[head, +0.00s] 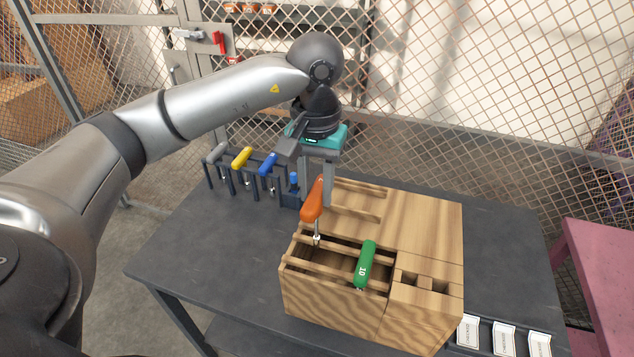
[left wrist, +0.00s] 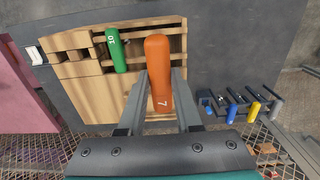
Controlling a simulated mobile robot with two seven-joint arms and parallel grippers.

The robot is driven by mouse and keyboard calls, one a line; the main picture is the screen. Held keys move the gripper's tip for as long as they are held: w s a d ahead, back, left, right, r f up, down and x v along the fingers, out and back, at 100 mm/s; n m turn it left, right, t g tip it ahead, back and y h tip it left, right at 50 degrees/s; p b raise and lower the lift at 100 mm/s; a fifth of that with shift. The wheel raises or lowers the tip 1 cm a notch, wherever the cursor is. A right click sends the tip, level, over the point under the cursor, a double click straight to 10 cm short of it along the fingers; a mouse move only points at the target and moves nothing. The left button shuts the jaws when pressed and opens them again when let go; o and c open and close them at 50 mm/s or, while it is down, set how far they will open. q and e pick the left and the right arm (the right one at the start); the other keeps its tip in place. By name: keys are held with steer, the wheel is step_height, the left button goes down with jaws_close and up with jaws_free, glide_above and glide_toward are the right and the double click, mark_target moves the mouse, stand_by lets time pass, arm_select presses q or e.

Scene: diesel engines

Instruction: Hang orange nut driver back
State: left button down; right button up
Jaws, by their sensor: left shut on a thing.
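The orange nut driver (head: 312,205) has a thick handle and a short metal shaft. My left gripper (head: 325,190) is shut on its handle, above the left rear part of the wooden box (head: 425,225). In the head view its shaft points down over the box's slatted opening; I cannot tell whether it touches a slat. In the left wrist view the orange handle (left wrist: 158,75), marked 7, lies between the two fingers (left wrist: 160,95). A green nut driver (head: 365,264), marked 10, hangs at the front slats of the box. My right gripper is out of view.
A dark rack (head: 225,180) with grey, yellow and blue handled drivers stands left of the box on the dark table (head: 190,250). White labelled cards (head: 504,338) lie at the front right. Wire mesh fencing (head: 480,90) stands behind. A pink table (head: 600,270) is at right.

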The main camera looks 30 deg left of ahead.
mark_target(316, 238)
arm_select(q)
step_height(316, 238, down, 3)
steer(key=shift+f+b, duration=0.2)
steer(key=shift+b, duration=0.7)
steer(key=shift+f+b, duration=0.85)
steer(key=shift+f, duration=0.65)
step_height(316, 238, down, 4)
steer(key=b, duration=0.4)
steer(key=shift+r, duration=0.1)
steer(key=shift+f+b, duration=1.35)
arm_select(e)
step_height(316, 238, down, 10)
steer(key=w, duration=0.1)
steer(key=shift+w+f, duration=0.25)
arm_select(q)
steer(key=shift+f+b, duration=0.7)
steer(key=shift+b, duration=0.05)
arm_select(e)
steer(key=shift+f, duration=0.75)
arm_select(q)
steer(key=shift+c, duration=0.8)
jaws_free()
steer(key=shift+r, duration=0.25)
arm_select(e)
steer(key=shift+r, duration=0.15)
